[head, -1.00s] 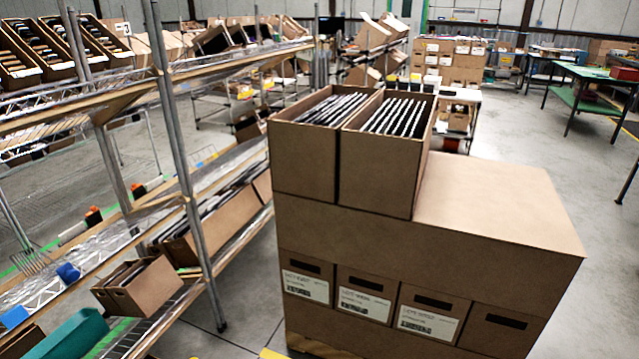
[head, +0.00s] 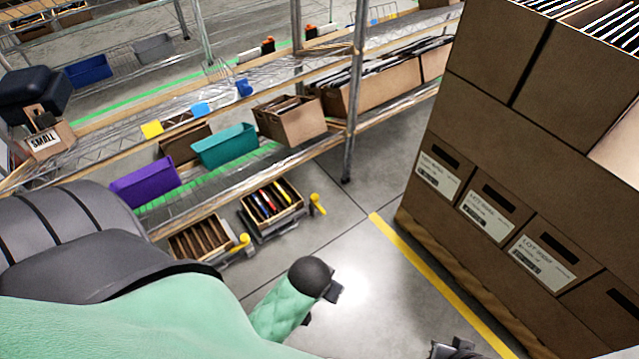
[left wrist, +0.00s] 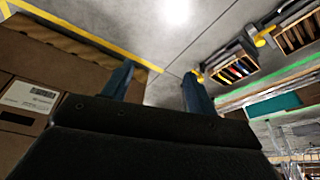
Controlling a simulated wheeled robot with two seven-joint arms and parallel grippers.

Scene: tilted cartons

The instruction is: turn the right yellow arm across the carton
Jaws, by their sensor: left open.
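The right yellow arm (head: 317,203) stands at the right side of a tilted open carton (head: 262,222) holding coloured items, on the floor below the rack. It does not lie across the carton. The left yellow arm (head: 241,243) is beside a second carton (head: 190,258) with brown contents. In the left wrist view, my left gripper (left wrist: 157,82) is open with nothing between its fingers; the right yellow arm (left wrist: 197,76) shows just past one fingertip. In the head view my green left arm (head: 280,310) ends in dark parts, well short of the cartons. A dark part at the bottom edge may be my right gripper (head: 455,350).
A wire rack (head: 352,95) with a purple bin (head: 146,186), a teal bin (head: 224,146) and cardboard boxes stands above and behind the cartons. Stacked boxes (head: 500,130) on a pallet fill the right. Clear floor and a yellow line (head: 435,280) lie between.

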